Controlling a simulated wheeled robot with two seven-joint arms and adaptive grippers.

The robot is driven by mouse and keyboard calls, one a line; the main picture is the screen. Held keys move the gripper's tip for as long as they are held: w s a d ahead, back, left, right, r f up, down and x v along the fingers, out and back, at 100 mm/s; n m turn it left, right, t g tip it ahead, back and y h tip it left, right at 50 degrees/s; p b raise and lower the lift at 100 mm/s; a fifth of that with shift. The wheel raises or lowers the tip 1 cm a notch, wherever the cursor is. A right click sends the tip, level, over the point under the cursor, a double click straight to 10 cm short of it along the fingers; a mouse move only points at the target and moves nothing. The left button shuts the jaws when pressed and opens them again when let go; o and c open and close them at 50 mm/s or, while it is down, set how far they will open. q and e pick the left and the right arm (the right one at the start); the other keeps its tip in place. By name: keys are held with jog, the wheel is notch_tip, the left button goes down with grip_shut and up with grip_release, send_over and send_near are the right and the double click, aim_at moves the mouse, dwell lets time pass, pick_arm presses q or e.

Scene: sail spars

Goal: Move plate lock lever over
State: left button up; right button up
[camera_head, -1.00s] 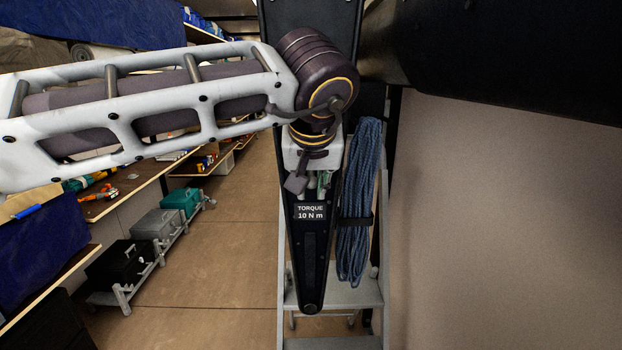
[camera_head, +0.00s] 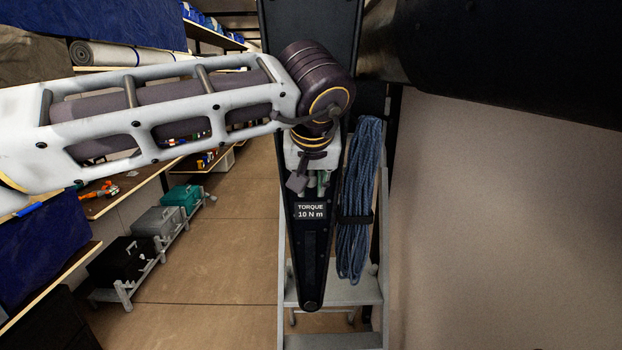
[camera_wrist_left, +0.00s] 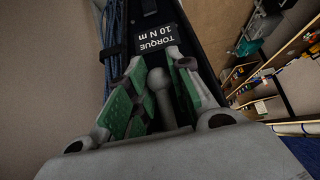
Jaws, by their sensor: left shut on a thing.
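The black tapered plate (camera_head: 312,262) hangs upright in the middle of the head view, with a "TORQUE 10 N m" label (camera_head: 310,212). The label also shows upside down in the left wrist view (camera_wrist_left: 156,38). My left gripper (camera_head: 313,184) is at the plate just above the label, its fingers partly hidden by my wrist. In the left wrist view its green-padded fingers (camera_wrist_left: 158,92) stand on both sides of the grey, round-ended lock lever (camera_wrist_left: 159,82), shut on it. The lever's lower part is hidden, and in the head view I cannot make the lever out. My right gripper is not in view.
A coiled blue rope (camera_head: 358,205) hangs right beside the plate. A grey stepladder (camera_head: 345,298) stands behind. A large black cylinder (camera_head: 500,55) fills the upper right. Workbenches and toolboxes (camera_head: 158,222) line the left; the floor (camera_head: 215,270) between is clear.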

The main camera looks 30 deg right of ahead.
pick_arm(q)
jog(key=shift+w+d+r, duration=0.1)
jog(key=shift+w+d, duration=0.2)
jog(key=shift+w, duration=0.25)
jog(key=o, duration=0.9)
jog(key=v, duration=1.1)
jog(key=shift+s+a+r, duration=0.15)
jog(key=shift+s+r, duration=0.05)
jog(key=shift+s, duration=0.2)
jog(key=shift+f, duration=0.1)
